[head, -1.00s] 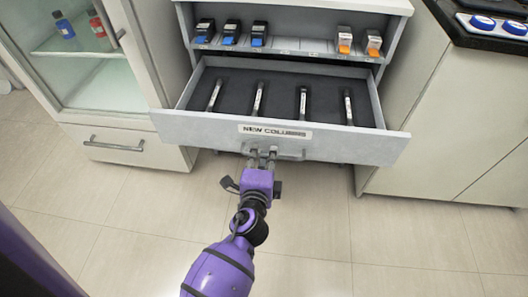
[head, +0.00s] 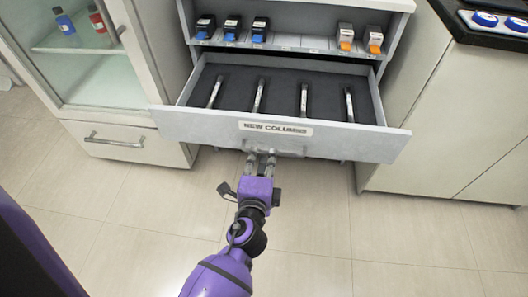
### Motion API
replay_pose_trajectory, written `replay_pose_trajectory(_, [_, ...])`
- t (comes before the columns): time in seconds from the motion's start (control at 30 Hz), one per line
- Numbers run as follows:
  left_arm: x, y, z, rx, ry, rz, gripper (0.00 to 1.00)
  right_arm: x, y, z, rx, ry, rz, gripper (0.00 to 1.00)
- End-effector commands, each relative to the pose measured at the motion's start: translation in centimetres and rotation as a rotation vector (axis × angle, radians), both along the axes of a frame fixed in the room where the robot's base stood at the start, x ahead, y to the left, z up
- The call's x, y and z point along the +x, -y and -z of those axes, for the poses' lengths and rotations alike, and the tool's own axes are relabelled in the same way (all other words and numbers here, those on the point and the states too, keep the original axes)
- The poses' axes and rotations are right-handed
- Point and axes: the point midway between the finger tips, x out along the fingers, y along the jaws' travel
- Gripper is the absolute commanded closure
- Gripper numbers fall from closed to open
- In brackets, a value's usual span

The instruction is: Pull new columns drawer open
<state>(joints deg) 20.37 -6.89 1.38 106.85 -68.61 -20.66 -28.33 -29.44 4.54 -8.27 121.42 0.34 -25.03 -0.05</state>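The new columns drawer (head: 205,128) is a grey drawer pulled well out of its cabinet, with a "NEW COLUMNS" label on its front. Several slim columns lie apart on its dark lining; one is the leftmost column (head: 215,92). The drawer's handle (head: 290,149) is a bar low on the front, partly hidden. My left gripper (head: 261,160) is at the left part of the handle, its two fingers apart with a gap between them. Whether the fingertips touch the bar is not clear. My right gripper is not in view.
A shelf (head: 290,43) above the drawer holds black-and-blue boxes at left and white-and-orange ones at right. A glass-door cabinet (head: 90,70) with a lower drawer stands at left, a counter unit (head: 460,110) at right. The floor (head: 370,235) in front is clear.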

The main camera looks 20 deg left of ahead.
Motion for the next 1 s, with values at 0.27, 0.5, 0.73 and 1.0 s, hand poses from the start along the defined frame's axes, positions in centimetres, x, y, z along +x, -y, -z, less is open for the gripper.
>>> replay_pose_trajectory(0.27, [-3.5, 1.0, -0.8, -0.001, 0.000, -0.001, 0.83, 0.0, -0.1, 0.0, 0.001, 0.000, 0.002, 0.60])
replay_pose_trajectory(0.5, [-3.9, 1.2, -0.9, -0.001, 0.000, 0.000, 0.83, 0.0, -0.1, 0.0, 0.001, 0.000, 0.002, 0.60])
replay_pose_trajectory(0.73, [-3.9, 1.1, -0.9, -0.001, 0.000, 0.000, 0.83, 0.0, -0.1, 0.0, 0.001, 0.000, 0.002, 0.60])
replay_pose_trajectory(1.0, [-3.9, 1.1, -0.8, -0.001, -0.001, 0.000, 0.83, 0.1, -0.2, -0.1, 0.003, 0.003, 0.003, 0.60])
